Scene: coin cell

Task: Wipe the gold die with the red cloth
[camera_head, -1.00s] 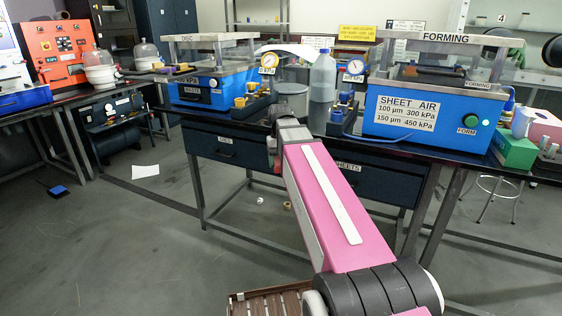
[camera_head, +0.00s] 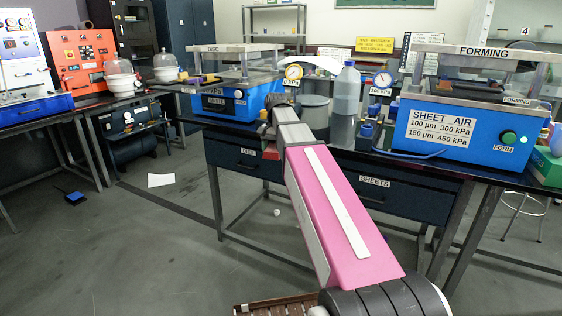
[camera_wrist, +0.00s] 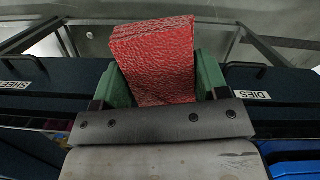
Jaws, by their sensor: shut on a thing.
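My gripper (camera_wrist: 160,72) is shut on the red cloth (camera_wrist: 153,45), a folded, textured block between its green fingers in the wrist view. In the camera_head view a small part of the red cloth (camera_head: 271,152) shows below the wrist, in front of the bench drawers. I cannot make out the gold die. Small yellow pieces beside the DISC press are mostly hidden behind my arm.
The bench carries the DISC press (camera_head: 222,93), a grey bottle (camera_head: 346,90), gauges and the FORMING press (camera_head: 455,130). Below are the DIES drawer (camera_head: 232,153) and SHEETS drawer (camera_head: 390,190). A paper (camera_head: 161,180) lies on open floor at left.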

